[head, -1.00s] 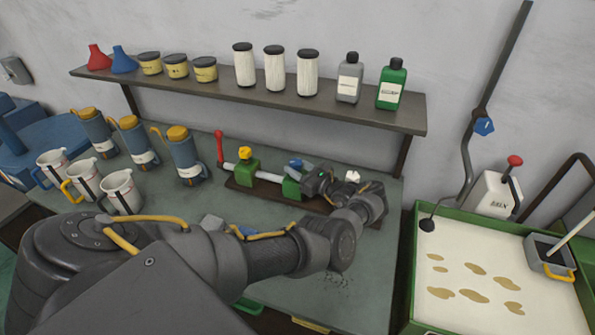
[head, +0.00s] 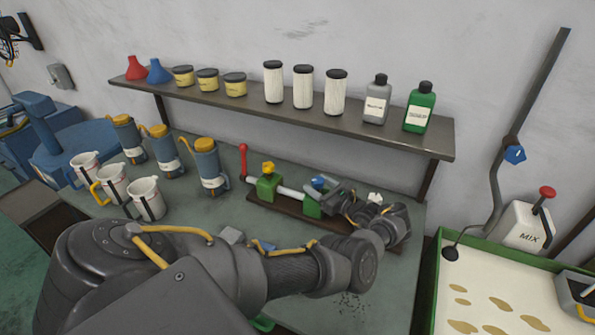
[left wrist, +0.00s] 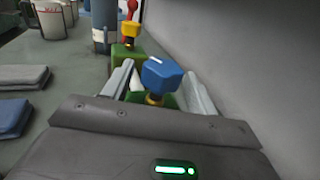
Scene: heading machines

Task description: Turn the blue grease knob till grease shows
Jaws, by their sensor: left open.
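The blue grease knob (head: 318,182) sits on a green block (head: 312,205) of a bench fixture. In the left wrist view the blue knob (left wrist: 163,75) stands upright on a brass-coloured stem, with a white mark on its top. My left gripper (head: 332,192) is open at the fixture. In the left wrist view its fingers (left wrist: 158,88) lie on either side of the knob, with gaps visible. The gripper and arm hide part of the fixture. I cannot make out any grease at the knob. My right gripper is not in view.
A yellow knob (head: 268,168) and a red-topped lever (head: 243,160) stand left of the blue knob. Blue canisters (head: 207,170) and white jugs (head: 147,200) fill the bench's left. A loaded shelf (head: 290,115) overhangs behind. A green-rimmed tray (head: 434,285) is at right.

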